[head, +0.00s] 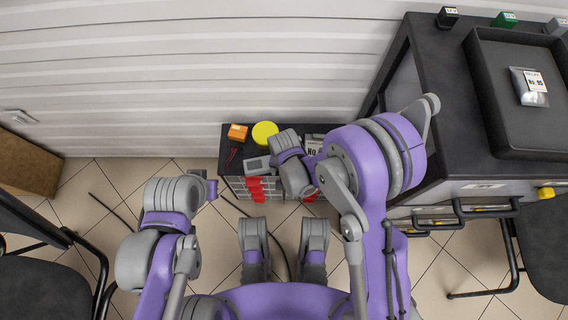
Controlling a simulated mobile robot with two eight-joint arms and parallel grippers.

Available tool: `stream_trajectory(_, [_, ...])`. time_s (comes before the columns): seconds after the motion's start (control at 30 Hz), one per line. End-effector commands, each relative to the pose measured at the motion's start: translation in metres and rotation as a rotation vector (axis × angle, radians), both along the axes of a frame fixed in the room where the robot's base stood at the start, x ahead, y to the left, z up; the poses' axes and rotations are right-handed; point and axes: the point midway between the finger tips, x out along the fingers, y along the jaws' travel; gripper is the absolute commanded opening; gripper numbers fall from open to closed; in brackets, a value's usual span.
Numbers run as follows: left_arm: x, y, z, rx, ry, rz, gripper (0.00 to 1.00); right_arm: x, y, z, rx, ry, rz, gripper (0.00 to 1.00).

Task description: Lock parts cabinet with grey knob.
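A low dark cabinet (233,157) with a black top stands against the wall in the middle of the head view. Red drawers or bins (256,190) show on its front, partly behind my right arm. I cannot make out a grey knob; the front is seen steeply from above and partly covered. My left gripper (211,188) is in front of the cabinet's left side, apart from it. My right arm reaches over the cabinet's right part, and its gripper (313,147) appears above the top. The fingers of both grippers are too small or hidden to read.
On the cabinet top are an orange box (237,132), a yellow round item (264,134) and a grey box (257,166).

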Motion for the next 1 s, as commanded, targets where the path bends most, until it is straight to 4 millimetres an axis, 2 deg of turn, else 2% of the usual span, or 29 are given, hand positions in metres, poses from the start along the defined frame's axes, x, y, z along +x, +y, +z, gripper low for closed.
stream_trajectory(0.13, [-0.0001, 0.0000, 0.0003, 0.000, 0.000, 0.000, 0.00, -0.0001, 0.0000, 0.0004, 0.000, 0.000, 0.000, 0.73])
stream_trajectory(0.53, [-0.0001, 0.0000, 0.0002, 0.000, 0.000, 0.000, 0.00, -0.0001, 0.0000, 0.0005, 0.000, 0.000, 0.000, 0.01])
stream_trajectory(1.0, [0.0006, 0.0000, -0.0040, 0.000, 0.001, 0.000, 0.00, -0.0001, 0.0000, -0.0001, 0.000, 0.001, 0.078, 0.00])
